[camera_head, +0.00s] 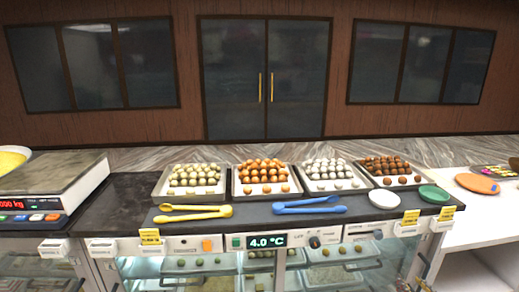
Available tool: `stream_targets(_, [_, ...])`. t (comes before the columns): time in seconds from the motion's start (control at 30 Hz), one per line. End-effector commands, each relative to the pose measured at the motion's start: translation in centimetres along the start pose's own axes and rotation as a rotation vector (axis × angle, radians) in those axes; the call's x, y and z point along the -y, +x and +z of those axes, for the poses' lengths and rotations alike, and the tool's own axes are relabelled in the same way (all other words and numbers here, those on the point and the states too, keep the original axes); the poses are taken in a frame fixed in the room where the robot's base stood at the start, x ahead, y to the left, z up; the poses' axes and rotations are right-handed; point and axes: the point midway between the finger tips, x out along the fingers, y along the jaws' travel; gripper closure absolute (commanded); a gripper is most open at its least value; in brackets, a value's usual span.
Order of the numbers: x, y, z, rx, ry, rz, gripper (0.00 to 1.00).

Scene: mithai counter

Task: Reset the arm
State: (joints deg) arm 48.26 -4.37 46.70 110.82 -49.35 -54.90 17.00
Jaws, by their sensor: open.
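My arm and my gripper do not show in the head view. The view looks over a mithai counter (256,213) with a dark top and a glass-fronted case below. Four trays of round sweets stand in a row on it: a tray of pale green sweets (160,191), one of orange sweets (238,191), one of white sweets (306,186) and one of brown sweets (371,180). Yellow tongs (195,212) and blue tongs (310,206) lie in front of the trays.
A weighing scale (50,188) with a yellow-filled bowl (12,160) stands at left. A white dish (383,199) and a green dish (434,194) sit at right. A white side table (470,215) holds an orange round board (477,184). Closed double doors (265,80) stand behind.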

Motion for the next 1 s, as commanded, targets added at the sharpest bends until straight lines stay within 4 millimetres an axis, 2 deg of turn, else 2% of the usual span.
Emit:
stream_targets(0.03, [-1.1, -0.4, 2.4, 0.089, 0.006, 0.052, 0.58])
stream_targets(0.1, [-2.9, -1.6, 4.8, 0.208, 0.011, 0.127, 0.58])
stream_targets(0.2, [-4.6, -3.9, 7.2, 0.369, 0.021, 0.220, 0.58])
stream_targets(0.33, [-4.6, -7.5, 8.3, 0.554, 0.038, 0.302, 0.58])
stream_targets(0.47, [-2.6, -11.4, 8.0, 0.721, 0.065, 0.347, 0.58])
stream_targets(0.57, [0.4, -14.8, 6.9, 0.834, 0.090, 0.351, 0.58])
stream_targets(0.67, [4.6, -18.2, 5.2, 0.930, 0.115, 0.325, 0.58])
stream_targets(0.9, [17.5, -27.1, -0.1, 1.043, 0.135, 0.140, 0.58])
stream_targets(1.0, [21.8, -29.7, -2.5, 1.003, 0.111, 0.046, 0.58])
